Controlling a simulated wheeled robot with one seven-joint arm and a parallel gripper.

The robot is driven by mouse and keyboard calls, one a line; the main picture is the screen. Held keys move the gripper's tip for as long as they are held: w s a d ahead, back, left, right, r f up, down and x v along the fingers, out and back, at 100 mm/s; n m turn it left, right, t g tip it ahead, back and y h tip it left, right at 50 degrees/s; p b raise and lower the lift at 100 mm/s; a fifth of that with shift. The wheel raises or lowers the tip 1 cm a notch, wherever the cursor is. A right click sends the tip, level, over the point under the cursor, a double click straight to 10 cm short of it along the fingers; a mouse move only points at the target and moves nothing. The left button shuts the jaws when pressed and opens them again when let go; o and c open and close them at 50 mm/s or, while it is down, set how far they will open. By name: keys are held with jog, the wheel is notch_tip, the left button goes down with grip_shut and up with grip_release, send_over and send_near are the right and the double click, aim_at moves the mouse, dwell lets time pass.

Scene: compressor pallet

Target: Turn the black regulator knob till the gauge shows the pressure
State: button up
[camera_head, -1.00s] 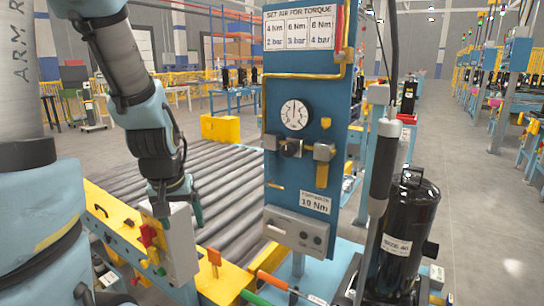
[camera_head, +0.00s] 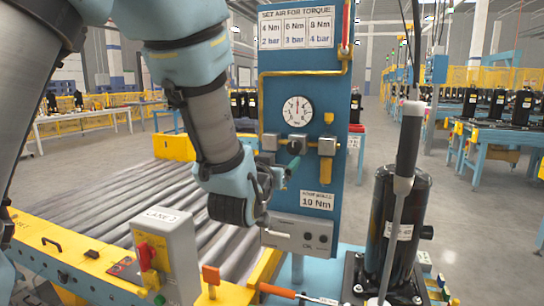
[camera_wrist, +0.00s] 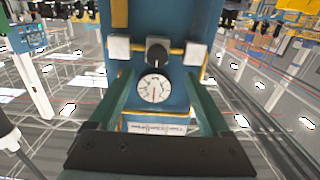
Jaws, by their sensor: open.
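The black regulator knob (camera_head: 296,145) sits on the blue panel, between two metal blocks below the round white gauge (camera_head: 297,110). In the wrist view, which is upside down, the knob (camera_wrist: 158,52) is above the gauge (camera_wrist: 154,88). The gauge needle is too small to read surely. My gripper (camera_head: 290,168) is just below and in front of the knob in the head view. In the wrist view my gripper (camera_wrist: 159,78) is open, its green fingers spread to either side of the gauge, empty and apart from the knob.
The blue panel (camera_head: 270,95) carries a torque-to-bar chart (camera_head: 296,28) and a 10 Nm label (camera_head: 317,201). A yellow pipe (camera_head: 305,72) runs above the gauge. A black compressor (camera_head: 398,215) stands at the right, a roller conveyor (camera_head: 110,195) at the left.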

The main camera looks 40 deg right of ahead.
aim_at(293, 149)
jog(key=p+x, duration=0.1)
jog(key=x, duration=0.4)
jog(key=p+x, duration=0.2)
jog(key=x, duration=0.3)
jog(key=shift+d+r, duration=0.25)
jog(key=shift+d, duration=0.15)
grip_shut()
